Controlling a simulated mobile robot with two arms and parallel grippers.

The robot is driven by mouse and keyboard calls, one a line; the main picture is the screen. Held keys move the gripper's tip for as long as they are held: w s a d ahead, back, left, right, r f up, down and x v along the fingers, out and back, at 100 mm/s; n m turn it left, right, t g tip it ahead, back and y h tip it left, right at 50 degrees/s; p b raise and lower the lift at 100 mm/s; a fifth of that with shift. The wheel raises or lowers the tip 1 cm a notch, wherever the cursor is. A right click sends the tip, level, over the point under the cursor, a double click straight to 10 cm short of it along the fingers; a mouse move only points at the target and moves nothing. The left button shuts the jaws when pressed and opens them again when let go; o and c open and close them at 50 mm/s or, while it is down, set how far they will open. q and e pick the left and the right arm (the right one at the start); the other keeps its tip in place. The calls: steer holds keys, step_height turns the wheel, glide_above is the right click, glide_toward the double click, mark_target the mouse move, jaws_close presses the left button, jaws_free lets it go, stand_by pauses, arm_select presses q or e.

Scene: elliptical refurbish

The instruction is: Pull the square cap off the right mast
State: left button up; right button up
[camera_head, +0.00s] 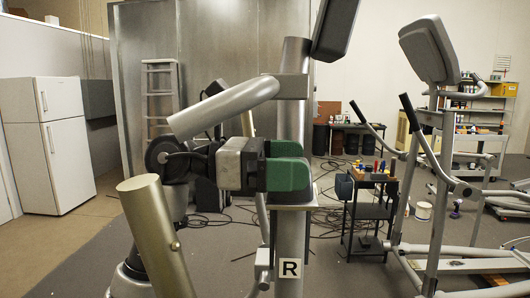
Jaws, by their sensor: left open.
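The right mast (289,241) is a grey upright post with a white label marked R. A flat, pale square cap (293,206) sits on its top end, partly hidden by my gripper. My left gripper (304,166) reaches in from the left with its green fingers just above the cap. The fingers look open. I cannot tell whether they touch the cap. My right gripper is not in view.
A grey tube (297,60) with a dark console (335,28) rises behind the gripper. A curved grey handle (224,107) passes above my wrist. A pale gold tube (157,240) stands at front left. A black cart (372,205) and another elliptical (430,50) are at right.

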arm_select(q)
steer(key=shift+d, duration=0.2)
steer(key=c, duration=1.4)
steer(key=shift+r, duration=0.15)
